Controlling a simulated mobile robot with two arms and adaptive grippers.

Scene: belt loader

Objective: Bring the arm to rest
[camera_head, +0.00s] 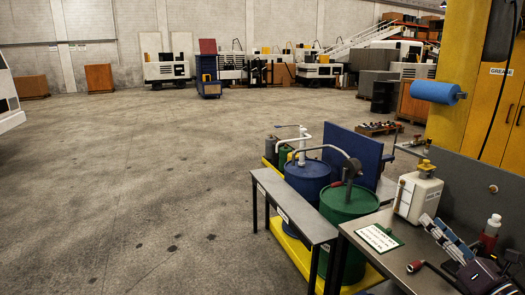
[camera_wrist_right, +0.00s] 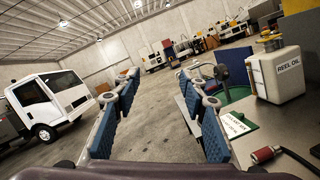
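My right gripper (camera_head: 438,228) is at the lower right of the head view, above the grey workbench (camera_head: 400,262). Its blue-padded fingers point away from me. In the right wrist view its two fingers (camera_wrist_right: 160,100) stand wide apart with nothing between them. The dark wrist behind it is at the picture's bottom right edge. My left gripper is not in view.
A white oil can (camera_head: 418,195) and a green-edged card (camera_head: 379,238) are on the bench. A red-ended hose nozzle (camera_head: 415,266) lies near its front. Blue (camera_head: 308,180) and green drums (camera_head: 345,225) stand beyond. The floor (camera_head: 150,190) at left is clear.

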